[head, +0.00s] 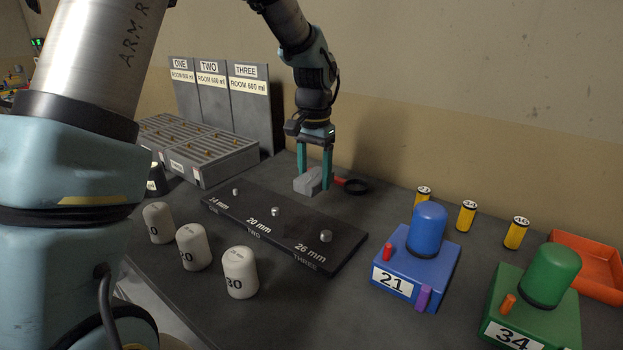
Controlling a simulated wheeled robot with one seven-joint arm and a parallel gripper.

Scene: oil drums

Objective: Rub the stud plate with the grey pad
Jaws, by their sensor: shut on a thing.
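The stud plate (285,232) is a long dark plate lying on the grey table, with three short metal studs and the labels 14 mm, 20 mm and 26 mm. My gripper (313,178) points down just behind the plate's middle, with its two teal fingers shut on the grey pad (308,184). The pad is a light grey block at the fingertips. Whether it touches the table or the plate's back edge, I cannot tell.
White capped cylinders (191,247) stand in front of the plate. A red-handled black ring (356,187) lies right of my gripper. A blue box (416,272) and a green box (532,306) stand right, with yellow cylinders (467,216) and an orange tray (588,262) behind. A slotted grey rack (198,150) stands back left.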

